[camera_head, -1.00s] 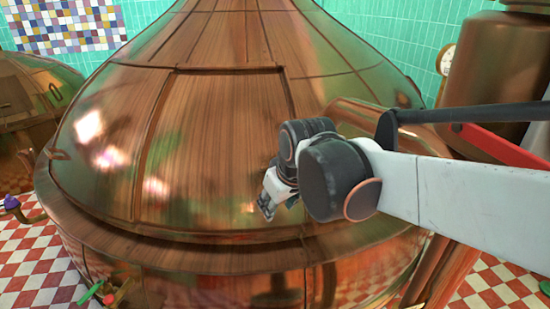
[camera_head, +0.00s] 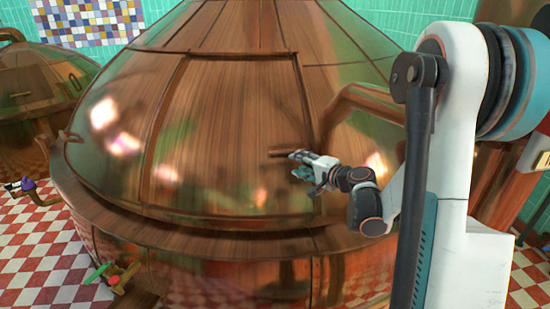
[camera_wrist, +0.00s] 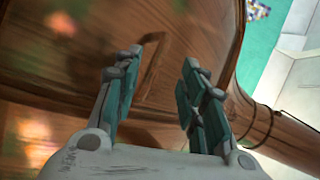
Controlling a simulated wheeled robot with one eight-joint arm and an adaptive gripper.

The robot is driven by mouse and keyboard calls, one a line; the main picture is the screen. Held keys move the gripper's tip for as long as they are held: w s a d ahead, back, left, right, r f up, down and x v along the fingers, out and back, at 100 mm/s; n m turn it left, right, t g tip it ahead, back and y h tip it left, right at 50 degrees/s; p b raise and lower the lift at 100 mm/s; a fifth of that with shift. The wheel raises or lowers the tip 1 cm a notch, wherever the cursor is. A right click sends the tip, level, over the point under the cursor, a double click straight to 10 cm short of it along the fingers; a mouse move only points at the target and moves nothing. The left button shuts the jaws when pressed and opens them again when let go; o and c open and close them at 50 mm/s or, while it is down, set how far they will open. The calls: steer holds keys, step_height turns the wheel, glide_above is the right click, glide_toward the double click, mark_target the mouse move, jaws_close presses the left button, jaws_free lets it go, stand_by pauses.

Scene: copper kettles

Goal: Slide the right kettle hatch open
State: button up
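The right kettle (camera_head: 120,185) is the large copper dome filling the middle of the head view. Its hatch (camera_head: 225,110) is a framed, wood-grained copper panel on the sloping front. A short bar handle (camera_head: 283,152) sits near the hatch's right edge; a bent bar handle (camera_wrist: 151,75) also shows in the wrist view, ahead of and between the fingers. My gripper (camera_head: 300,165) is at the right end of this handle in the head view. In the wrist view my gripper (camera_wrist: 160,88) has its two teal-padded fingers well apart, with nothing held. I cannot tell whether it touches the handle.
A smaller copper kettle (camera_head: 35,95) stands at the left. A thick copper pipe (camera_head: 365,98) rises from the dome at the right, close to my arm. A green and red valve (camera_head: 105,275) is low at the left. Checkered floor (camera_head: 30,250) shows at the left.

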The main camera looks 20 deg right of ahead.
mark_target(290, 153)
steer(key=w+f+m+b, duration=0.1)
steer(key=w, duration=0.3)
steer(key=w+d+f+m+t+b, duration=0.1)
steer(key=w, duration=0.3)
steer(key=w+d+f+h+b, duration=0.1)
steer(key=w, duration=0.4)
steer(key=shift+m, duration=0.4)
steer(key=shift+c, duration=0.3)
jaws_close()
